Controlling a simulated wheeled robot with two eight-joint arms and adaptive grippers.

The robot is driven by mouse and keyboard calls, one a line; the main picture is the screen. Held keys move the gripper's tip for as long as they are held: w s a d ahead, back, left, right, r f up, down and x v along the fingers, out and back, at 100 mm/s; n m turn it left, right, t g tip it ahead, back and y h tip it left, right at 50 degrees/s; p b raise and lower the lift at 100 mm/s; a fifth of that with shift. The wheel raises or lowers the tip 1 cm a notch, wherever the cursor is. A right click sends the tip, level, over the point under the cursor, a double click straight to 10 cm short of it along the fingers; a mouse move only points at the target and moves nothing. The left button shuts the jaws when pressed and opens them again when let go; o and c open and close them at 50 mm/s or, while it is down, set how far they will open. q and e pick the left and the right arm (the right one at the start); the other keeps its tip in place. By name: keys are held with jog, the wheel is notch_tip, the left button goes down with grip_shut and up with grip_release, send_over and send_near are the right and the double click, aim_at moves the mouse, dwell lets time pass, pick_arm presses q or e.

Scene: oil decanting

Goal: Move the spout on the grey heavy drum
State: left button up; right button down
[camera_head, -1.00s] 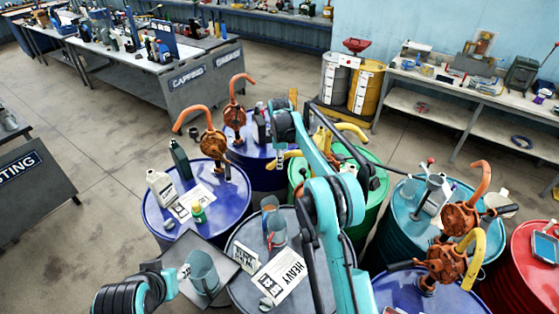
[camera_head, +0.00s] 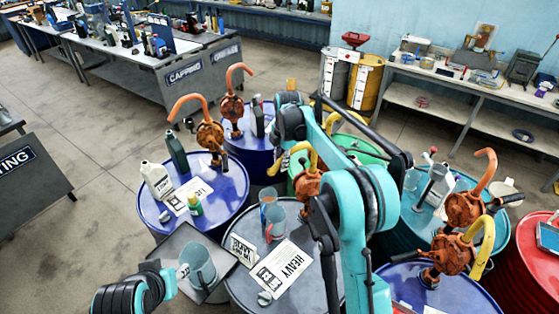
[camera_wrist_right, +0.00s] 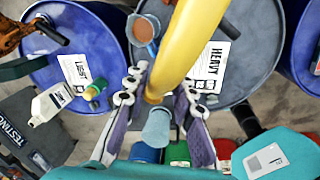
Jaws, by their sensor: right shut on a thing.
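The grey heavy drum (camera_head: 243,292) stands at the lower middle of the head view, with a HEAVY label (camera_head: 285,264) on its lid. An orange pump (camera_head: 308,183) rises at its back, partly covered by my right arm. The pump's yellow spout (camera_head: 299,149) arcs to the left. In the right wrist view the yellow spout (camera_wrist_right: 190,38) runs down between the two fingers of my right gripper (camera_wrist_right: 160,92), which is shut on it. In the head view my right arm largely hides this gripper. My left gripper's fingers are not visible.
A blue drum with a LIGHT label (camera_head: 150,213) stands to the left. A beaker (camera_head: 199,268) sits on a grey tray at front left. A green drum (camera_head: 365,150) with another yellow spout is behind; more pumps stand right.

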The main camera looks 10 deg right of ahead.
jog(key=shift+s, duration=0.25)
jog(key=c, duration=1.3)
grip_release()
jog(key=shift+o, duration=0.2)
jog(key=shift+r, duration=0.1)
notch_tip(320, 180, up, 12)
jog(key=s, duration=0.1)
jog(key=shift+s+d, duration=0.25)
jog(key=shift+d, duration=0.1)
